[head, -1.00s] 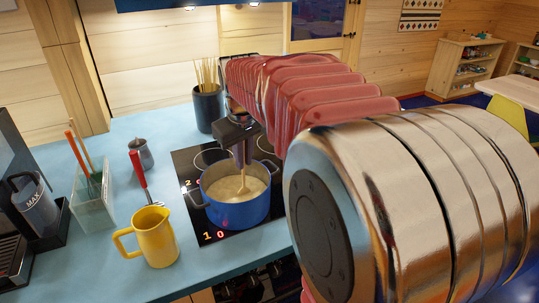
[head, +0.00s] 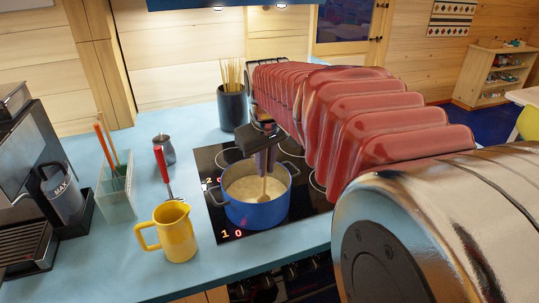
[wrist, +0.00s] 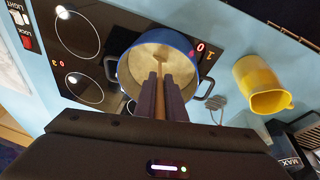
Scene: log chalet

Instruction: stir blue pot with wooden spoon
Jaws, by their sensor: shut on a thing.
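The blue pot (head: 262,213) stands on the black cooktop in the head view, filled with a pale, creamy content. It also shows in the wrist view (wrist: 196,53), with a dark handle on either side. The wooden spoon (head: 263,187) stands nearly upright in the pot, its lower end in the content; it shows in the wrist view too (wrist: 160,98). My gripper (head: 264,165) is shut on the spoon's handle above the pot. In the wrist view its two dark fingers (wrist: 161,97) lie on both sides of the handle. The spoon's tip is partly hidden in the content.
A yellow jug (head: 177,232) stands left of the pot, with a red-handled utensil (head: 163,168) behind it. A dark canister (head: 232,108) stands behind.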

